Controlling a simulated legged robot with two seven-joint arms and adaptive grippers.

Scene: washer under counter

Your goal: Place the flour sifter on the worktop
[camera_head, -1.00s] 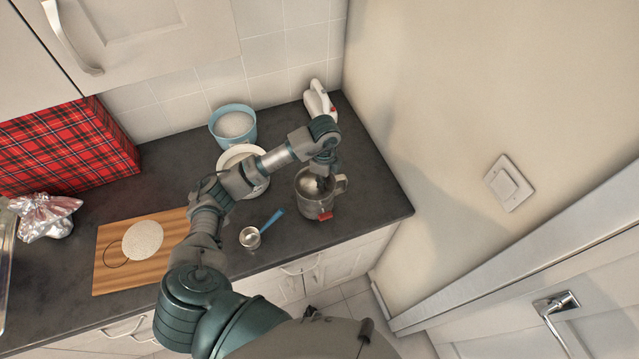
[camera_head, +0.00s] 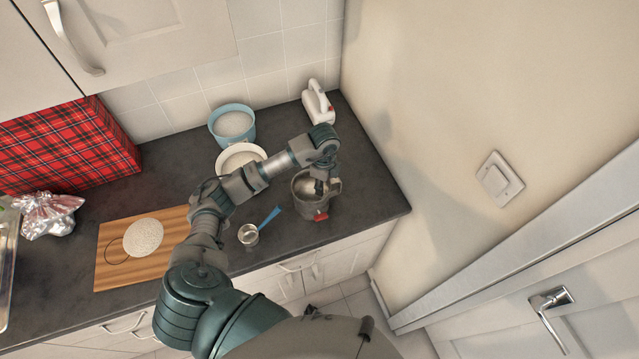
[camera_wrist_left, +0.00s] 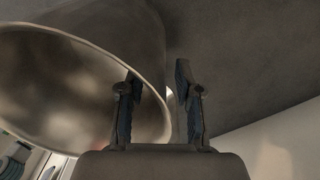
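The flour sifter (camera_head: 309,209), a grey metal cup with a side handle and a red part low on its front, stands on the dark worktop (camera_head: 365,190) near its right end. My left gripper (camera_head: 321,186) points down at the sifter's rim. In the left wrist view the sifter (camera_wrist_left: 70,90) fills the left side, mouth toward the camera. The left gripper's (camera_wrist_left: 157,72) fingers are apart, one in front of the cup's mouth, the other just outside the rim. A gap shows between them; I see no firm grip. My right gripper is not in view.
A measuring cup with blue handle (camera_head: 249,235) lies left of the sifter. A white bowl (camera_head: 228,160), a blue bowl (camera_head: 217,137) and a white mixer (camera_head: 318,103) stand behind. A cutting board (camera_head: 115,267) lies left. The wall (camera_head: 430,110) is close on the right.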

